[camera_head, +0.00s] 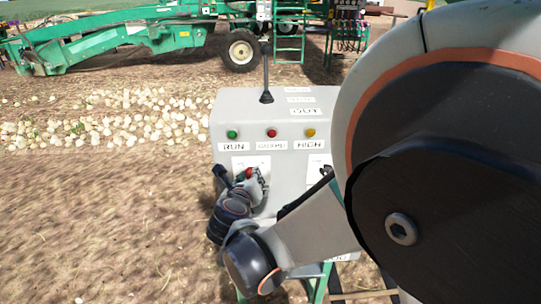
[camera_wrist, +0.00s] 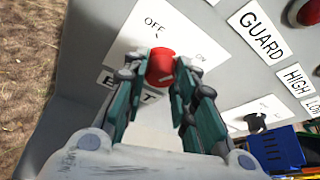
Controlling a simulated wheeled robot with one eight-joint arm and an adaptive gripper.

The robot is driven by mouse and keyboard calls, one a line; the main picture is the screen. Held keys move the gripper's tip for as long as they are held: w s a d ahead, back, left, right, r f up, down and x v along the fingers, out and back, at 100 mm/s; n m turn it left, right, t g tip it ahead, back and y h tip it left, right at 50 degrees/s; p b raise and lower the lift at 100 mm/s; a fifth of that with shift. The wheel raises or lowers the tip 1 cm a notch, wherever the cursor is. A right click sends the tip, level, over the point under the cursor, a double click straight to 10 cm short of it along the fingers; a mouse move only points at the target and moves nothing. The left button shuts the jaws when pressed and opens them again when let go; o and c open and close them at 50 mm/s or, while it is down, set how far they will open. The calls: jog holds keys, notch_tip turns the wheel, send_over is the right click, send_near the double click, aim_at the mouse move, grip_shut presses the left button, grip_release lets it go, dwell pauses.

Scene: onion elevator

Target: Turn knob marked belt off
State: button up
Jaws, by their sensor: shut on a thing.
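The red belt knob (camera_wrist: 160,64) sits on a white plate (camera_wrist: 187,28) on the grey control box. The plate reads OFF above the knob and ON to its upper right. A label below the knob (camera_wrist: 112,83) is partly covered by my fingers; the letters that show fit BELT. My gripper (camera_wrist: 161,78) is shut on the knob, one finger on each side. I cannot tell clearly which way the knob points. In the head view my gripper (camera_head: 255,177) is at the box's left front, with a little red between its fingers.
The control box (camera_head: 225,110) carries a black lever (camera_head: 266,75) on top and green (camera_head: 232,134), red (camera_head: 272,133) and yellow (camera_head: 310,133) buttons or lamps. My arm covers its right side. Onions (camera_head: 110,125) lie on soil at left; a green machine (camera_head: 130,40) stands behind.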

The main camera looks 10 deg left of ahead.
jog(key=n+t+h+b, duration=0.1)
jog(key=n, duration=0.2)
jog(key=n+t+h+b, duration=0.1)
jog(key=n+b, duration=0.1)
jog(key=n, duration=0.1)
jog(key=n+t+h+b, duration=0.1)
jog(key=n+t+b, duration=0.1)
jog(key=n, duration=0.2)
jog(key=shift+a+f+h, duration=0.25)
jog(key=shift+f+h, duration=0.15)
jog(key=shift+n, duration=0.3)
dwell(0.3)
jog(key=o, duration=1.1)
jog(key=shift+c, duration=0.2)
jog(key=shift+s, duration=0.15)
